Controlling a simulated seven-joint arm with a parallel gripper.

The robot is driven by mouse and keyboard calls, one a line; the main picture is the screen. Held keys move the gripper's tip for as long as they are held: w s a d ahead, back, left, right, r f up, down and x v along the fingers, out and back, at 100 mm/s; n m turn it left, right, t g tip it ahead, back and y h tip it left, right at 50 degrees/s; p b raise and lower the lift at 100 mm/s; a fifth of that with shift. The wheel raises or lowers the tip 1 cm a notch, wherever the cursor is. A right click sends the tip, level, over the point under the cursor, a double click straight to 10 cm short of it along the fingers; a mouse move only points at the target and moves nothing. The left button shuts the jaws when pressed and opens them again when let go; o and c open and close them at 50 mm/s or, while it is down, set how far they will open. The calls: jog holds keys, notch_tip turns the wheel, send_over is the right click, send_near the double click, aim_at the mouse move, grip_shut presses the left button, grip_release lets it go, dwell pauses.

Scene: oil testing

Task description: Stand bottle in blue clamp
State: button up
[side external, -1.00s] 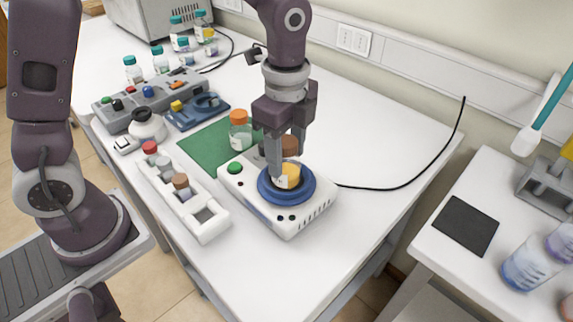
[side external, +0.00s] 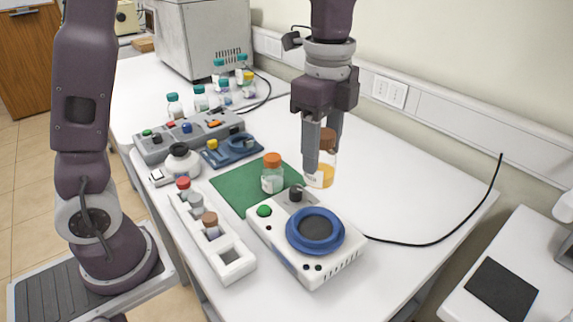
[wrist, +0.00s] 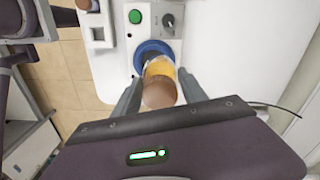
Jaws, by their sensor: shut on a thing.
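My gripper (side external: 320,162) is shut on a bottle with a brown cap and amber liquid (side external: 325,177). The bottle is upright, held above the table, behind and clear of the white device in the side view. In the wrist view the brown cap (wrist: 158,93) is between my fingers, with the amber part beyond it. The blue clamp (side external: 236,149), a low blue fixture with a yellow knob, lies on the table to the left, beyond the green mat. It looks empty.
The white device (side external: 285,262) with an empty blue ring (side external: 316,247) stands in front. An orange-capped bottle (side external: 272,175) is on the green mat (side external: 232,190). A white rack (side external: 235,262) holds capped vials. A grey control panel (side external: 190,140) is behind the clamp.

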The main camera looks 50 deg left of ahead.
jog(key=w+a+f+n, duration=0.1)
jog(key=w+a+n, duration=0.35)
jog(key=a, duration=0.55)
jog(key=w+a+f+n, duration=0.1)
jog(key=w+a+n, duration=0.35)
jog(key=a, duration=0.55)
jog(key=s+a+f+n, duration=0.1)
jog(key=a+n, duration=0.3)
jog(key=a, duration=0.5)
jog(key=s+a+f+n, duration=0.2)
jog(key=a+n, duration=0.2)
jog(key=a, duration=0.6)
notch_tip(320, 180, down, 9)
jog(key=shift+a+f, duration=0.1)
jog(key=shift+f, duration=0.3)
jog(key=shift+f, duration=0.15)
jog(key=o, duration=1.5)
